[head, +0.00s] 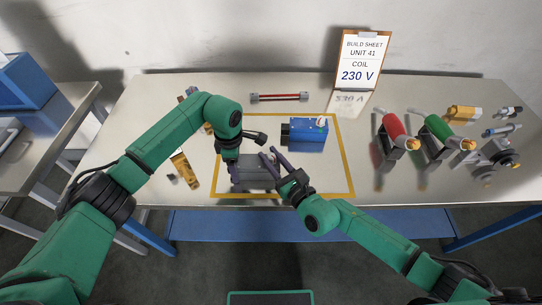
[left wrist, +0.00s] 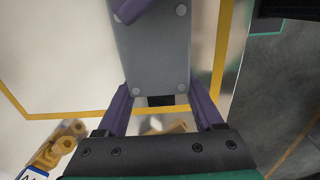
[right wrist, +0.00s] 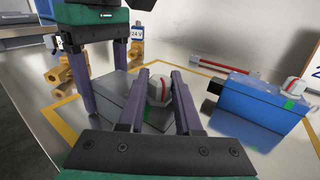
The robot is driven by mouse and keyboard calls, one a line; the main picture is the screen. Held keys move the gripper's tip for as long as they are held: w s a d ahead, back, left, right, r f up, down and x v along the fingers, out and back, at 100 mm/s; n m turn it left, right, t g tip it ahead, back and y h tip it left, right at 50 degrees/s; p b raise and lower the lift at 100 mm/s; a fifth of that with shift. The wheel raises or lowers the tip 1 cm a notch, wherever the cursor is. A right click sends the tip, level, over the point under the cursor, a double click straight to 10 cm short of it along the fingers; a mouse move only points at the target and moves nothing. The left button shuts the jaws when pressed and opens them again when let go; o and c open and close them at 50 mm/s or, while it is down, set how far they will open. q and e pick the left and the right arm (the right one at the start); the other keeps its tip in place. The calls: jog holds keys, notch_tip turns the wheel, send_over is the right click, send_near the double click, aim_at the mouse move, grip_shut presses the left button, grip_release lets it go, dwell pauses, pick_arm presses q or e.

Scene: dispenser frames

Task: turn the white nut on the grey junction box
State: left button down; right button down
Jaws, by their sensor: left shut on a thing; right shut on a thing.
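The grey junction box (head: 256,172) lies inside the yellow outline near the front of the table. It also shows as a flat grey body with corner screws in the left wrist view (left wrist: 155,55). My left gripper (left wrist: 160,90) is shut on the box, one purple finger on each side of it. The white nut (right wrist: 155,92) with a red stripe sits at one end of the box in the right wrist view. My right gripper (right wrist: 160,75) is shut on the nut, its fingers either side. The nut is hidden in the head view.
A blue box (head: 308,133) with a white cap stands close behind and right. Yellow tape (head: 346,170) frames the work area. A red rod (head: 279,97) lies at the back. Red (head: 394,130) and green (head: 437,128) cylinders stand right. Brass-coloured parts (head: 186,170) lie left.

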jog(key=shift+a+m+t+h, duration=0.1)
jog(key=shift+m+t+h, duration=0.2)
jog(key=shift+m+h, duration=0.25)
jog(key=m+t+h, duration=0.1)
jog(key=h, duration=0.2)
jog(key=shift+m, duration=0.35)
jog(key=m+t+h, duration=0.1)
jog(key=m+h, duration=0.3)
jog(key=h, duration=0.2)
jog(key=shift+h, duration=0.25)
jog(key=shift+m+h, duration=1.3)
jog(key=shift+h, duration=0.5)
jog(key=c, duration=0.6)
grip_release()
